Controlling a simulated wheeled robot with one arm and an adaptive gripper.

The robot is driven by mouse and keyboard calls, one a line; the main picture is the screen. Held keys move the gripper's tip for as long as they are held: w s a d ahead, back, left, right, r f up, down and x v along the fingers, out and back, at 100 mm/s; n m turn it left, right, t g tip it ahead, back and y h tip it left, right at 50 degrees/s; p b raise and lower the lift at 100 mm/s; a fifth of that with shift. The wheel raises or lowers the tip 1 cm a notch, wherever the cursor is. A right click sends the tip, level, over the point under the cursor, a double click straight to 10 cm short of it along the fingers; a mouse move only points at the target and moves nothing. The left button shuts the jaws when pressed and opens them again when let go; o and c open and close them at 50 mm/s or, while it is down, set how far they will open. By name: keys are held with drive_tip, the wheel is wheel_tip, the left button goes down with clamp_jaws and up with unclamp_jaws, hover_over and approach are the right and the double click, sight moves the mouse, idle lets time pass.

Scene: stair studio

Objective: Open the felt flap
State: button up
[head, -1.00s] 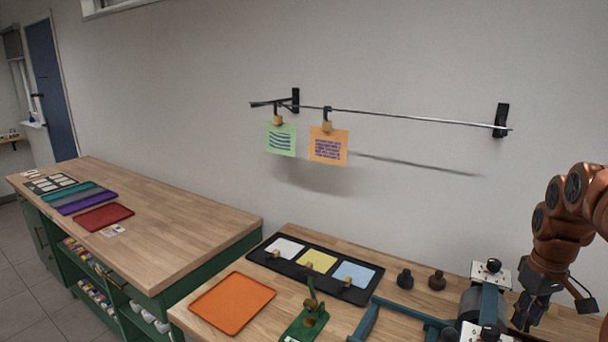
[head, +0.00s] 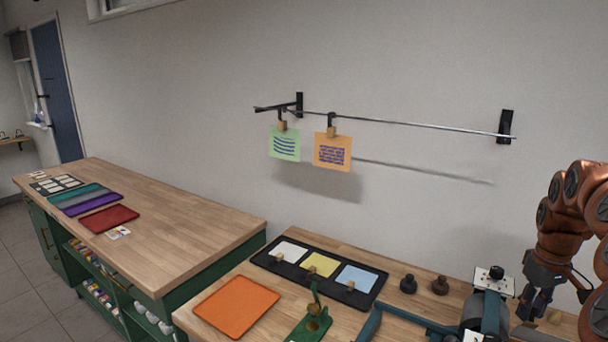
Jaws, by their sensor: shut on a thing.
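My gripper (head: 538,303) points down at the lower right, just beyond and to the right of the press (head: 488,300) with its blue-grey frame. Its fingers are dark and small here, and they look closed. A small pale tan piece (head: 553,316) shows beside the fingertips. What lies between the fingers is mostly hidden. A grey rounded part (head: 473,314) of the press shows at its left side. I cannot clearly make out the felt flap or how far it is lifted; the press bed is cut off by the lower edge.
Two cards hang from a wall rail (head: 420,125). Another workbench (head: 180,225) stands left.

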drive_tip(key=shift+w+d+r+p, duration=0.3)
drive_tip(key=shift+w+d+p, duration=0.25)
drive_tip(key=shift+w+d, duration=0.3)
drive_tip(key=shift+d, duration=0.1)
drive_tip(key=shift+w, duration=0.15)
drive_tip(key=shift+w+d+p, duration=0.3)
drive_tip(key=shift+w+d, duration=0.05)
drive_tip(key=shift+w, duration=0.1)
drive_tip(key=shift+c, duration=0.2)
drive_tip(key=o, duration=1.2)
drive_tip(key=shift+w+a, duration=0.1)
drive_tip(key=shift+a, duration=0.05)
drive_tip(key=shift+r, duration=0.1)
